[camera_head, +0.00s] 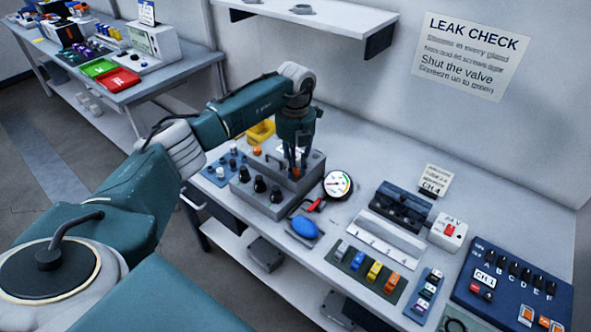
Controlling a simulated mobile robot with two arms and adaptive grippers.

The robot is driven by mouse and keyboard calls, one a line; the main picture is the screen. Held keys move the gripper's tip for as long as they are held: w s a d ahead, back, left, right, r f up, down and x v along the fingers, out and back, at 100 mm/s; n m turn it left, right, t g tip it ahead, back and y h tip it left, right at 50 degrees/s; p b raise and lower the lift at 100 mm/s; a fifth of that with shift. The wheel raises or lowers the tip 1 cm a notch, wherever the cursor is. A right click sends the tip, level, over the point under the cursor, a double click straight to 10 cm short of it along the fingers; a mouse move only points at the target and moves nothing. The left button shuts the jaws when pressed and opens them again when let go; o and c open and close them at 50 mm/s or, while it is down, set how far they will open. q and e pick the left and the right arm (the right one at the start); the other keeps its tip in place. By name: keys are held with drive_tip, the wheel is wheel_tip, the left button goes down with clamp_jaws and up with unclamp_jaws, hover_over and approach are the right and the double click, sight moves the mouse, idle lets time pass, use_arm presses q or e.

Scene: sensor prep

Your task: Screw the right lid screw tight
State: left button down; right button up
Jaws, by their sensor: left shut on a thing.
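My left gripper (297,163) reaches down from above onto the right part of the grey box (238,192). It is shut on the right lid screw, whose orange head (295,173) shows only in part between the fingers. The screw's shank and how far it sits in the lid are hidden. Another orange screw head (257,150) stands on the left part of the lid, apart from the gripper. Several black glands (260,184) line the box's front. My right gripper is out of view.
A round gauge (338,185), a red-handled valve (314,206) and a blue squeeze bulb (304,227) stand just right of the box. A yellow bin (261,131) is behind it. A blue mat (220,174) with small parts lies left. Colored blocks (374,271) lie farther right.

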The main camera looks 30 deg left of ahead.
use_arm(q)
drive_tip(key=m+b, duration=0.2)
drive_tip(key=m, duration=0.4)
drive_tip(key=shift+f, duration=0.1)
drive_tip(key=m+b, duration=0.1)
drive_tip(key=m, duration=0.3)
drive_tip(key=m+b, duration=0.1)
drive_tip(key=m, duration=0.2)
drive_tip(key=shift+m, duration=0.4)
drive_tip(key=m, duration=0.3)
drive_tip(key=shift+m, duration=0.3)
drive_tip(key=m+b, duration=0.1)
drive_tip(key=m, duration=0.6)
drive_tip(key=shift+m+b, duration=0.3)
drive_tip(key=shift+m, duration=1.6)
